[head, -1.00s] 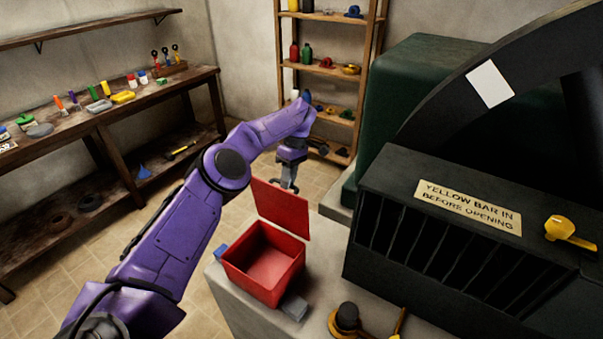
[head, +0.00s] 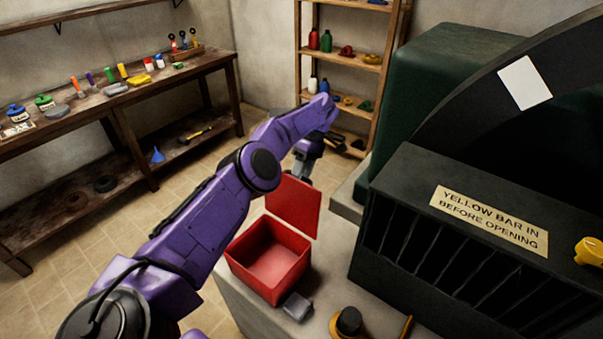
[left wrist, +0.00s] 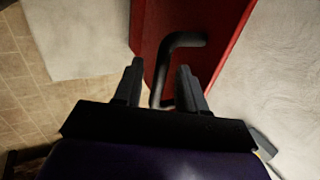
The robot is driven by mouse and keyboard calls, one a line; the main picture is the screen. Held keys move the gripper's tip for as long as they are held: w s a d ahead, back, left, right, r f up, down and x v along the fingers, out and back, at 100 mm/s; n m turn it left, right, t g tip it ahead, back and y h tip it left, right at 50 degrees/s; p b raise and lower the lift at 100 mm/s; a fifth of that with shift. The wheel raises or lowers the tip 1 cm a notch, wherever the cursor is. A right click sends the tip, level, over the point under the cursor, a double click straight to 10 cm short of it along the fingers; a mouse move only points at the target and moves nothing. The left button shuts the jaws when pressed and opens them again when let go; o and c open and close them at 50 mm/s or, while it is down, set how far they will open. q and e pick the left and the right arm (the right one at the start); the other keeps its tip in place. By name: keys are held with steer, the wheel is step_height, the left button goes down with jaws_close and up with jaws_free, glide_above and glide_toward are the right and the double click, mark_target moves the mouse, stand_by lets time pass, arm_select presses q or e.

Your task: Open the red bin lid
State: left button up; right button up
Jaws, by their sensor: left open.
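The red bin (head: 270,262) stands open on a pale block, its empty inside showing. Its red lid (head: 294,207) stands raised, roughly upright, at the bin's far edge. My left gripper (head: 302,175) is just behind the lid's top edge, and the lid hides its fingertips. In the left wrist view the gripper (left wrist: 160,85) is open, with the lid's dark bent handle (left wrist: 184,40) between its fingers. I cannot tell whether a finger touches the handle. The red lid face (left wrist: 215,25) lies beyond the handle. My right gripper is not in view.
A dark slatted machine with a sign (head: 488,220) stands right of the bin. A grey piece (head: 297,306) and a black knob (head: 348,322) are near the bin's front right. A workbench (head: 75,123) and a shelf (head: 345,65) stand behind. Floor is clear between bench and block.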

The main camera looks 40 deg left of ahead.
arm_select(q)
steer(key=shift+w, duration=0.15)
steer(key=shift+r, duration=0.15)
steer(key=shift+d+r, duration=0.1)
steer(key=shift+r, duration=0.15)
step_height(320, 180, up, 2)
steer(key=shift+r+b, duration=0.25)
steer(key=shift+b, duration=0.25)
steer(key=s+d+r+b, duration=0.6)
steer(key=s+r, duration=0.4)
steer(key=s, duration=0.2)
steer(key=shift+d, duration=0.75)
steer(key=shift+f, duration=0.1)
